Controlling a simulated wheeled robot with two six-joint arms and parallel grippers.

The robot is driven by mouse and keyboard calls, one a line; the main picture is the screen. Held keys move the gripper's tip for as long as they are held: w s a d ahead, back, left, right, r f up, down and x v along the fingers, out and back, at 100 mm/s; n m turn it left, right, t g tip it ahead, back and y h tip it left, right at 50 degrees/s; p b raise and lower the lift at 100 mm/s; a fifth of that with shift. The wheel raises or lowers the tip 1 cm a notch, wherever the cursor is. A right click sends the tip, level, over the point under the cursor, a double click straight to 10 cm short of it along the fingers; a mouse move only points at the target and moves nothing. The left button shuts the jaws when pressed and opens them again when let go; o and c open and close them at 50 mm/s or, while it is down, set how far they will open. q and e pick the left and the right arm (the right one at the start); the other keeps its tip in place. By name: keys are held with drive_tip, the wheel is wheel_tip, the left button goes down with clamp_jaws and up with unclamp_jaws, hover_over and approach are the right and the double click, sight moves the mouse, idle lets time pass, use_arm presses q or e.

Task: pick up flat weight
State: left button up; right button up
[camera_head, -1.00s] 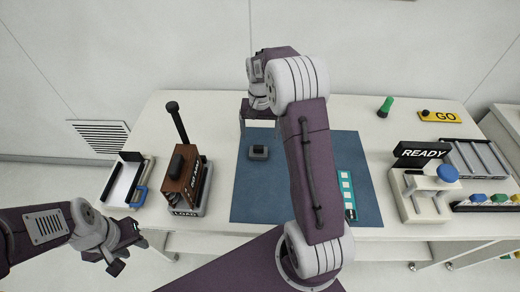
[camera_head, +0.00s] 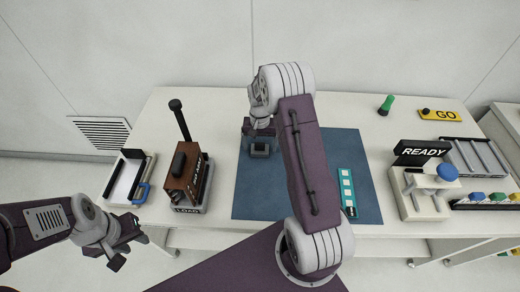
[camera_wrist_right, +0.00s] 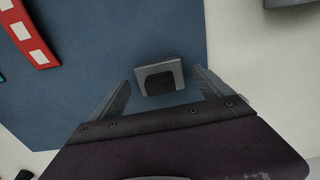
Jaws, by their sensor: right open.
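The flat weight, a small grey square block with a dark knob on top, lies on the blue mat (camera_head: 350,150). In the head view the weight (camera_head: 260,152) is just below my right gripper (camera_head: 259,138), partly covered by it. In the right wrist view the weight (camera_wrist_right: 146,82) shows between the two spread fingers of my right gripper (camera_wrist_right: 162,76), with gaps on both sides. My right gripper is open and holds nothing. My left gripper (camera_head: 127,250) hangs at the lower left, off the table's front edge, far from the weight; its jaw opening is unclear.
A brown LOAD device (camera_head: 184,180) with an upright black lever stands left of the mat. A white tray (camera_head: 118,180) is farther left. A teal strip (camera_head: 346,190) lies on the mat's right; a red strip (camera_wrist_right: 28,32) shows in the wrist view. The READY device (camera_head: 420,190) stands right.

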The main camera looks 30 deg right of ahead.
sight(261, 143)
drive_tip(key=shift+r, duration=0.1)
clamp_jaws()
drive_tip(key=r, duration=0.4)
drive_tip(key=shift+d+r, duration=0.1)
drive_tip(key=shift+d, duration=0.1)
drive_tip(key=s+d+r, duration=0.2)
drive_tip(key=d+r, duration=0.4)
drive_tip(key=d, duration=0.5)
drive_tip(key=shift+r+b, duration=0.35)
drive_tip(key=shift+b, duration=0.1)
drive_tip(key=shift+w+d, duration=0.1)
